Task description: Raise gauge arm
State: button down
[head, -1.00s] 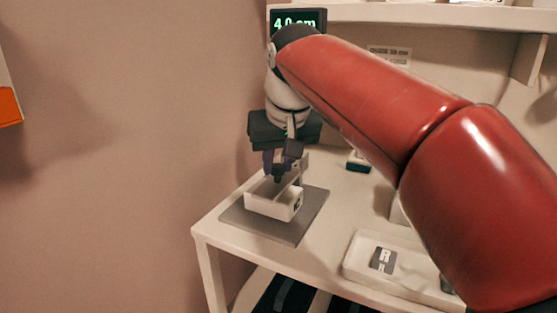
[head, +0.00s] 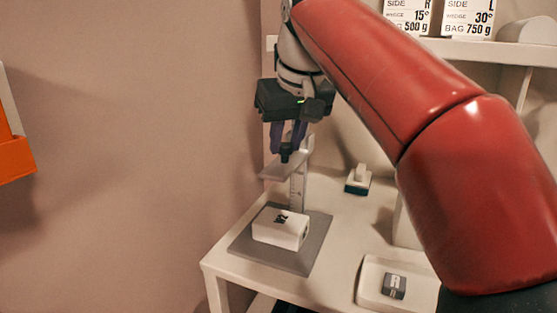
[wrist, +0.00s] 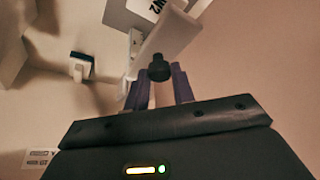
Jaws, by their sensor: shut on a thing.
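The gauge arm (head: 285,168) is a flat pale grey plate on an upright scaled post (head: 298,187) of the gauge. It stands clear above a white block (head: 281,228) with dark lettering, which lies on the grey base plate (head: 318,238). My gripper (head: 287,150) is shut on the black knob on top of the arm. In the wrist view the black knob (wrist: 159,68) sits between the purple fingers, with the pale arm (wrist: 165,40) beyond it and part of the lettered block (wrist: 150,8) further off.
A white tray (head: 368,292) with a dark labelled piece (head: 394,286) lies at the table's front right. A shelf (head: 470,50) with labelled cards runs above. A wall is close on the left.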

aim_at(287, 146)
jog(key=shift+r, duration=3.1)
jog(key=shift+r, duration=0.15)
jog(key=c, duration=1.4)
grip_release()
jog(key=shift+o, duration=1.1)
jog(key=shift+s+r, duration=0.15)
jog(key=shift+r, duration=0.25)
jog(key=s+d+b, duration=0.3)
jog(key=s+d, duration=0.2)
jog(key=s, duration=0.6)
jog(key=shift+d, duration=0.2)
